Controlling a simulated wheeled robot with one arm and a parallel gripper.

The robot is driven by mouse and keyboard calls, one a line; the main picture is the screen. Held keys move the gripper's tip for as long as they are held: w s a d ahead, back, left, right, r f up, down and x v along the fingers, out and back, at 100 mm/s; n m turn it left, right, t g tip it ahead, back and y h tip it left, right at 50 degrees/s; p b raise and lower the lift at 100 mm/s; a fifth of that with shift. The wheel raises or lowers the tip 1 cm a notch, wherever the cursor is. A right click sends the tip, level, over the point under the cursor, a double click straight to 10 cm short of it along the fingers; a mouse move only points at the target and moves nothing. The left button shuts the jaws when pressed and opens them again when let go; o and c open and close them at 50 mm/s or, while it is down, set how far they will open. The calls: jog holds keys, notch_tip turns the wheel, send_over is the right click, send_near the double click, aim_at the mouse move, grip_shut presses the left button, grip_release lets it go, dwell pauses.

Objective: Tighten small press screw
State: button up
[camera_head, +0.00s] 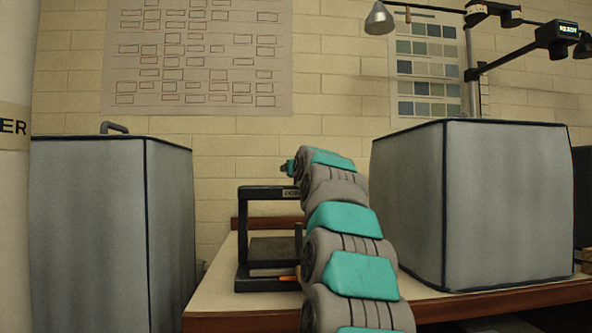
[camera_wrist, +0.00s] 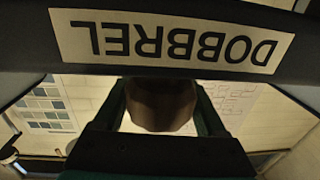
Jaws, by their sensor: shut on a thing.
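The small press (camera_head: 258,193) is a dark frame with a top crossbar and a flat bed, standing on the bench. In the wrist view its dark crossbar fills the top, with a pale label (camera_wrist: 170,38) reading DOBBREL upside down. My gripper (camera_wrist: 161,106) is shut on the brown, rounded screw knob (camera_wrist: 160,112), one dark green finger on each side. The knob sits close by the crossbar in that view. In the head view my gripper (camera_head: 287,168) is small, just above the crossbar, and I cannot make out the screw there. My arm covers the press's right side.
The wooden-edged bench (camera_head: 222,296) carries the press. A large grey covered box (camera_head: 500,205) stands close to the right of my arm, and another (camera_head: 110,230) stands at the left. A lamp (camera_head: 379,19) hangs at the upper right. Some bench left of the press is clear.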

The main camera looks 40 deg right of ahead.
jog(key=shift+r, duration=0.1)
jog(key=o, duration=1.3)
jog(key=shift+s, duration=0.1)
jog(key=shift+v, duration=3.85)
